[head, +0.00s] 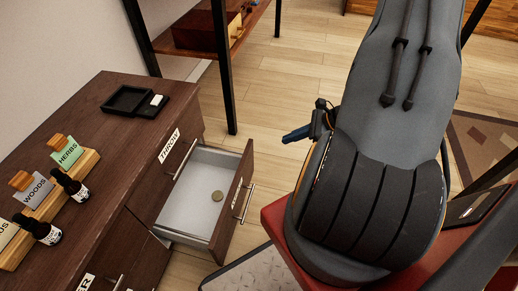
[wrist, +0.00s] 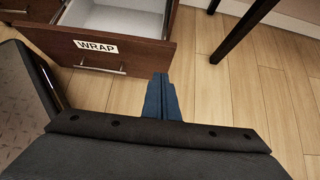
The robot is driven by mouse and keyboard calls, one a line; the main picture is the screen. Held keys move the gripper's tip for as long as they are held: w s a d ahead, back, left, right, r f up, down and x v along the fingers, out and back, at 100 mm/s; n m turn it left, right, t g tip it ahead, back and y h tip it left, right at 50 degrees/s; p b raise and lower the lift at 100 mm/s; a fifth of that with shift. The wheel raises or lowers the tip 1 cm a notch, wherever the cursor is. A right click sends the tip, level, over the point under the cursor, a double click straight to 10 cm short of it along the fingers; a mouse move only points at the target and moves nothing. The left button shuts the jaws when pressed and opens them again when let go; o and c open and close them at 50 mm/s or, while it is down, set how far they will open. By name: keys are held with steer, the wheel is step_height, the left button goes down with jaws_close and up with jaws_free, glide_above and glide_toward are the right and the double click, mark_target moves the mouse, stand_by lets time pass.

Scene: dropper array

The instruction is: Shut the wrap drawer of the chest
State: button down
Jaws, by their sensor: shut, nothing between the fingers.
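The chest (head: 95,110) is dark brown wood and stands at the left. Its wrap drawer (head: 225,212) is pulled out, with a pale grey inside and a bar handle (head: 243,200) on its front. In the wrist view the drawer front (wrist: 100,45) carries the label WRAP. My gripper (head: 297,135) is shut and empty, with blue fingers, to the right of the drawer front and apart from it. In the wrist view its fingers (wrist: 161,95) point toward the right end of the drawer front.
A drawer labelled THROW (head: 172,148) is above the wrap drawer. A black tray (head: 135,101), cards in wooden stands (head: 68,150) and dropper bottles (head: 70,185) are on the chest top. A black table leg (head: 224,65) stands beyond the chest. Wooden floor (head: 270,110) is clear around the gripper.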

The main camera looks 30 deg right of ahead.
steer(key=f, duration=0.1)
steer(key=b, duration=0.5)
glide_toward(251, 148)
steer(key=shift+x, duration=2.75)
